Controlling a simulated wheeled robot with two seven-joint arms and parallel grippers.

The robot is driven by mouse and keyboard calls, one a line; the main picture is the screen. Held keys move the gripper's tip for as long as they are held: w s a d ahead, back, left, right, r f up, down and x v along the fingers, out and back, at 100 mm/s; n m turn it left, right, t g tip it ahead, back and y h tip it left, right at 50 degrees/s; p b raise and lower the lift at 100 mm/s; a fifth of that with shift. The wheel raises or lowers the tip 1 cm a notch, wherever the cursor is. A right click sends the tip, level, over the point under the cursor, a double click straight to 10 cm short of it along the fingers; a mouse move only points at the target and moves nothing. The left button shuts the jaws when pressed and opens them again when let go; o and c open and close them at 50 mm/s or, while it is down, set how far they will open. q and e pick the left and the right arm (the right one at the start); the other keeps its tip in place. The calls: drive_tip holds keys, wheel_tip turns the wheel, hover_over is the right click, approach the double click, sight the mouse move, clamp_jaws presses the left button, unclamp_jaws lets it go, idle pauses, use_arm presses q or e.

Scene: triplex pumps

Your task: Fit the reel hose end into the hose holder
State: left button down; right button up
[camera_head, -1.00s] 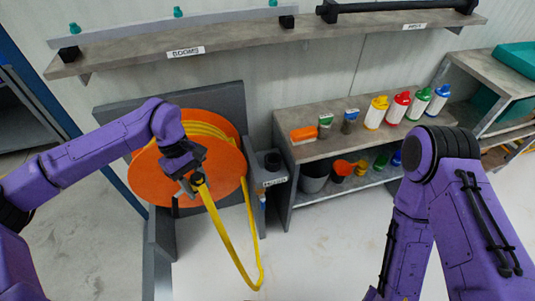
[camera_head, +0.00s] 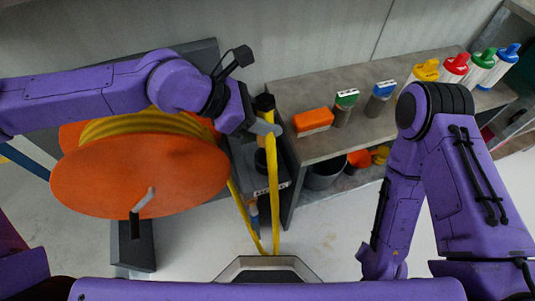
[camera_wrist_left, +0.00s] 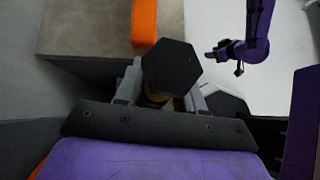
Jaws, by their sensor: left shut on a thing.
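My left gripper (camera_head: 262,126) is shut on the reel hose end (camera_head: 264,102), a black hexagonal fitting with the yellow hose (camera_head: 272,190) hanging below it. In the left wrist view the dark hexagonal hose end (camera_wrist_left: 172,68) sits between my grey left fingers (camera_wrist_left: 160,92). The hose holder (camera_head: 243,158) is a dark grey labelled bracket beside the reel, with a black round part on it. The held hose end shows above the holder, and the hose crosses in front of it. Whether they touch cannot be told. My right arm shows, but its finger state is unclear.
The orange reel (camera_head: 140,175) with yellow hose stands left of the holder. A grey shelf (camera_head: 330,150) to the right carries an orange box (camera_head: 313,121), small containers and coloured bottles (camera_head: 455,68). A dark bucket (camera_head: 325,173) stands on its lower level.

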sight(268, 147)
use_arm(q)
drive_tip(key=shift+w+d+f, duration=0.1)
drive_tip(key=shift+d+f, duration=0.1)
wheel_tip(268, 147, down, 10)
drive_tip(key=b, duration=0.4)
drive_tip(key=shift+r, duration=0.35)
drive_tip(key=c, duration=0.7)
unclamp_jaws()
